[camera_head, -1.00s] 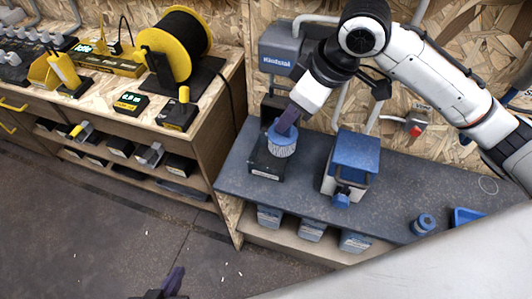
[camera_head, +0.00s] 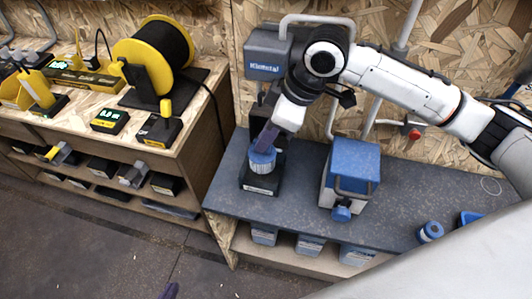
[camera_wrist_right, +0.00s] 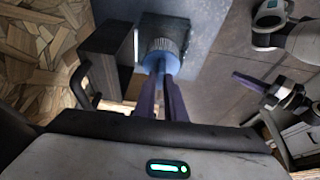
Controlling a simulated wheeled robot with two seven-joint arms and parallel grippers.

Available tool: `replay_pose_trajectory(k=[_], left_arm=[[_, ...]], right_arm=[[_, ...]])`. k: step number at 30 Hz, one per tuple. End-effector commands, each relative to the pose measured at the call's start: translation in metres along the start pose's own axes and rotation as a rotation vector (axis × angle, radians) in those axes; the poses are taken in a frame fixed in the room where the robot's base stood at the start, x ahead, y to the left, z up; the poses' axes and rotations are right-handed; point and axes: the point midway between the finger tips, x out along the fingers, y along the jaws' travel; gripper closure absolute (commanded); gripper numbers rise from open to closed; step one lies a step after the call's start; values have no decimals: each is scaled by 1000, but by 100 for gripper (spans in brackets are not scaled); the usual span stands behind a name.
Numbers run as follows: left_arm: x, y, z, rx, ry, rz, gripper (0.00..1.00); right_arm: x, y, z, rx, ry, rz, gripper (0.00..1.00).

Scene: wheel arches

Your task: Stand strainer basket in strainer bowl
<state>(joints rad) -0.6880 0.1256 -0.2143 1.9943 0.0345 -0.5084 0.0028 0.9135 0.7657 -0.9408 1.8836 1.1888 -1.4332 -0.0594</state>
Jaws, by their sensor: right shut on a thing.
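The strainer basket (camera_head: 262,160), a small cylinder with a blue top and pale ribbed side, is in my right gripper (camera_head: 266,142). The purple fingers are shut on its blue top, also seen in the right wrist view (camera_wrist_right: 163,62), where the basket's ribbed side (camera_wrist_right: 162,45) shows. The basket is over the black strainer housing (camera_head: 261,186) with a white label, which I take for the bowl. Its opening is hidden; I cannot tell whether the basket is inside or just above. Of my left gripper (camera_head: 170,291), only a purple fingertip shows at the bottom edge, far from the bench.
A blue-and-white box with a handle (camera_head: 352,170) stands right of the housing on the grey bench (camera_head: 410,190). A small blue cylinder (camera_head: 430,231) and a blue tray (camera_head: 470,218) are further right. A wooden bench (camera_head: 60,120) with a yellow reel (camera_head: 160,55) is at left.

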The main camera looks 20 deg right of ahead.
Motion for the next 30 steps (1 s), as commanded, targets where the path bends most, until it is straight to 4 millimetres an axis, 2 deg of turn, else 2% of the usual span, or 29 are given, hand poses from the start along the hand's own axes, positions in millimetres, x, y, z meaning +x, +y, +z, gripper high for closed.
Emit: replay_pose_trajectory(k=[11,23,24,26,27,30], left_arm=[[4,1,0,0,10,3,100],[3,2,0,-1,9,4,100],[4,2,0,-1,9,4,100],[4,2,0,-1,9,4,100],[4,2,0,-1,8,4,100],[4,1,1,-1,7,4,100]], right_arm=[[47,0,20,1,-1,-1,100],[50,0,21,0,-1,0,100],[51,0,22,0,-1,0,85],[51,0,22,0,-1,0,75],[51,0,22,0,-1,0,71],[51,0,22,0,-1,0,71]])
